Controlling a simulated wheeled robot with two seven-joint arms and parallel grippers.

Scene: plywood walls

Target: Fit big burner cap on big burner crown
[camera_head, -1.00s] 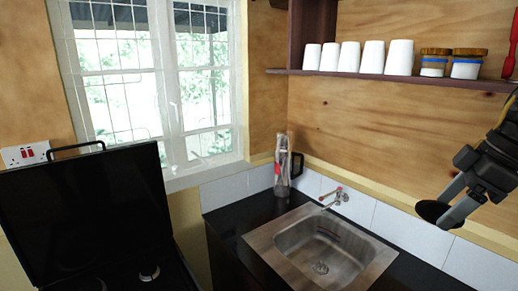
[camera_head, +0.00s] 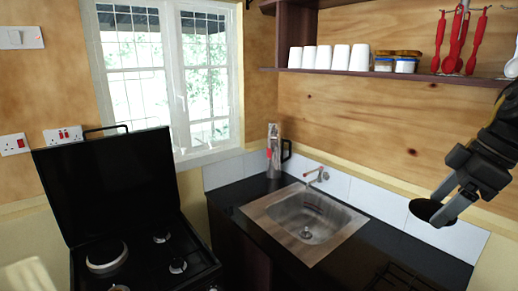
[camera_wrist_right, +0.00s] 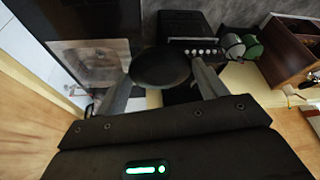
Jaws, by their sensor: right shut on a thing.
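My right gripper (camera_head: 440,208) is at the right of the head view, shut on a round black disc, the big burner cap (camera_head: 426,211). The cap also shows between the two fingers in the right wrist view (camera_wrist_right: 160,67). The cap is held in the air, in front of the tiled wall right of the sink. The black stove (camera_head: 203,268) is at the lower left with its lid up. The big burner crown (camera_head: 106,262) is a wide ring at the stove's left; its top detail is too small to tell. The cap is far from it. My left gripper is not in view.
Smaller burners (camera_head: 177,266) stand right of the big one. The raised stove lid (camera_head: 105,185) stands behind them. A steel sink (camera_head: 300,220) with a tap and a bottle (camera_head: 274,150) lie between stove and gripper. A shelf (camera_head: 350,73) with white cups is above.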

